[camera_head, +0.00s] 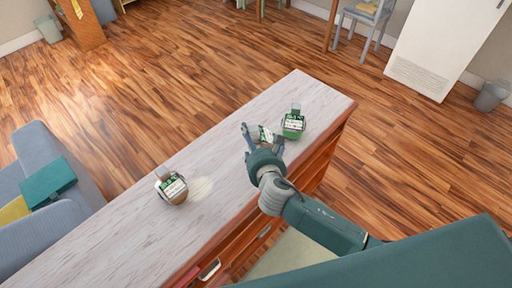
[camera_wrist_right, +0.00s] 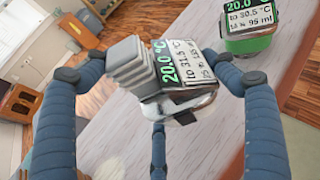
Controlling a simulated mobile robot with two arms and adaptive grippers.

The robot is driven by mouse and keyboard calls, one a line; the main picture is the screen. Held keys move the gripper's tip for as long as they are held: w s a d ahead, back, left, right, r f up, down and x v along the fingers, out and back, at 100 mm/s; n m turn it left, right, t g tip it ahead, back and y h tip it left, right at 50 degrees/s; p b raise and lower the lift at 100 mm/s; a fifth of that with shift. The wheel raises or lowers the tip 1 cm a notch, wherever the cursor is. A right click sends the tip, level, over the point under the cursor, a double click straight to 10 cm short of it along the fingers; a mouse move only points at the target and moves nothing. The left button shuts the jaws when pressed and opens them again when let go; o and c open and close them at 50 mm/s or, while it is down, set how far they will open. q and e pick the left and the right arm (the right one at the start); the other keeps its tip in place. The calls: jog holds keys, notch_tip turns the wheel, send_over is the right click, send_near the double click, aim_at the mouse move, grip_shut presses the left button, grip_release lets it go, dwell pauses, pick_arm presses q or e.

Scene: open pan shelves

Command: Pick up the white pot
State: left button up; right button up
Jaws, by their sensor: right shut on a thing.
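The white pot (camera_wrist_right: 187,108) is a small pale, shiny vessel with a grey block on one side and a green-and-black printed label on top. My right gripper (camera_head: 262,136) is shut on it, and its blue fingers (camera_wrist_right: 158,88) sit on both sides of the pot in the wrist view. In the head view only a small part of the pot (camera_head: 266,132) shows between the fingers. I cannot tell whether it touches the top below. My left gripper is not in view.
A green pot (camera_head: 293,123) stands just right of the held pot, close to my fingers. A brown pot (camera_head: 173,190) stands further left on the pale cabinet top (camera_head: 120,235). The top between them is clear. A blue-grey sofa (camera_head: 60,235) is at the left.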

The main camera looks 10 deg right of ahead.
notch_tip(320, 180, up, 12)
jog(key=shift+r, duration=0.25)
jog(key=o, duration=0.9)
jog(key=c, duration=0.8)
jog(key=shift+r+p, duration=0.1)
jog(key=shift+p, duration=0.2)
jog(key=shift+c, duration=0.4)
